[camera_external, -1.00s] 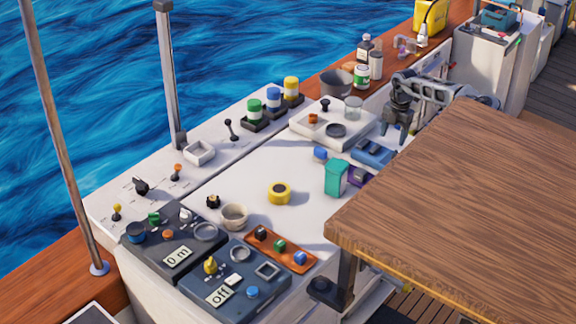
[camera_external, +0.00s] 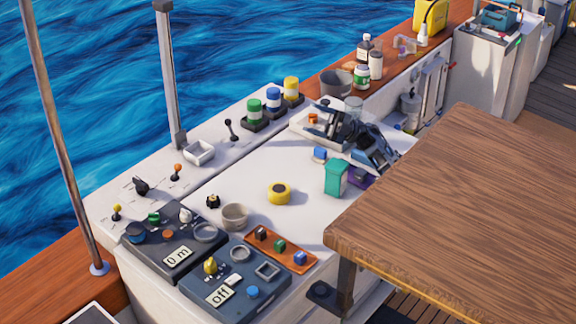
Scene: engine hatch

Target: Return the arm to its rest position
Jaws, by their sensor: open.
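My arm is folded low over the back right of the white work surface (camera_external: 240,180), beside the wooden table. Its dark links rest close together above my blue-grey base part. My gripper (camera_external: 326,117) is at the left end of the folded arm, over the pale tray (camera_external: 305,133). It is small and partly merged with the things around it. It is open and I see nothing held in it.
A teal bin (camera_external: 336,177) and a blue block (camera_external: 320,154) stand close to the arm. A grey bowl (camera_external: 337,83) and several bottles are behind it. The wooden table (camera_external: 460,200) fills the right front. A yellow roll (camera_external: 279,193) lies mid-surface, with clear room around it.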

